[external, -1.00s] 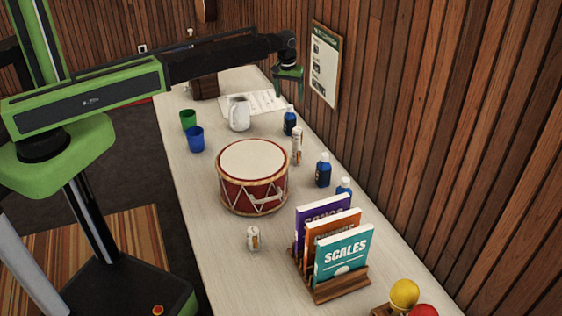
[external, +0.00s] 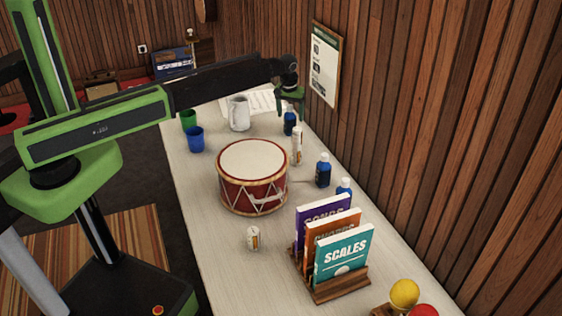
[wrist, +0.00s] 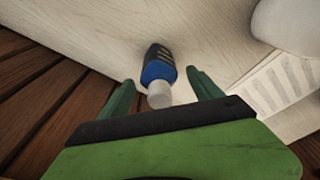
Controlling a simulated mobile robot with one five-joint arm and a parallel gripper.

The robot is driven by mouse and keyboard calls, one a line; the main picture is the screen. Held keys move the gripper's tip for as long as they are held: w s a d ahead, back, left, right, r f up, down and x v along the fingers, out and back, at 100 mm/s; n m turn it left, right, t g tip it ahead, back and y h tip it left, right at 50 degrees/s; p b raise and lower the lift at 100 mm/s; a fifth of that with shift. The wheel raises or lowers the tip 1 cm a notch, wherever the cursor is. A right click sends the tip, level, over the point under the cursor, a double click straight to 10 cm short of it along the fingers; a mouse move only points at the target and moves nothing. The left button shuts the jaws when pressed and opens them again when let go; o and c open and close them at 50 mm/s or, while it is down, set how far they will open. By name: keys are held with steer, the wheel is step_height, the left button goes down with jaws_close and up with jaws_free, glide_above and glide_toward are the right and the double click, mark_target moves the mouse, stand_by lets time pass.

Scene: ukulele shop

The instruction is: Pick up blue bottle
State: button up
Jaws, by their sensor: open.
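In the external view my gripper (external: 290,107) is over the wall side of the table, just above a blue bottle (external: 290,124). In the wrist view that bottle (wrist: 158,71) has a white cap and a blue and dark body, and stands between and beyond the two green fingers of my open gripper (wrist: 165,88). The fingers do not visibly touch it. Two more blue bottles, a nearer one (external: 323,171) and one behind the books (external: 344,187), stand along the wall.
A white bottle (external: 297,146) stands close in front of the far blue bottle. A white mug (external: 239,114) and paper sheets (external: 262,101) lie to its left. A red drum (external: 253,178), a book rack (external: 342,285) and two cups (external: 196,140) occupy the table. The wooden wall (external: 420,120) is close on the right.

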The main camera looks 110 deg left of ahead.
mark_target(292, 100)
steer(key=c, duration=1.6)
steer(key=shift+r, duration=0.15)
step_height(292, 100, up, 5)
steer(key=p, duration=0.5)
steer(key=w+d+r+p, duration=0.1)
steer(key=w+d, duration=0.1)
steer(key=d, duration=0.3)
steer(key=w+d+r+p, duration=0.2)
steer(key=w+d, duration=0.1)
steer(key=d, duration=0.2)
steer(key=shift+d+r+p, duration=0.25)
steer(key=shift+p, duration=0.05)
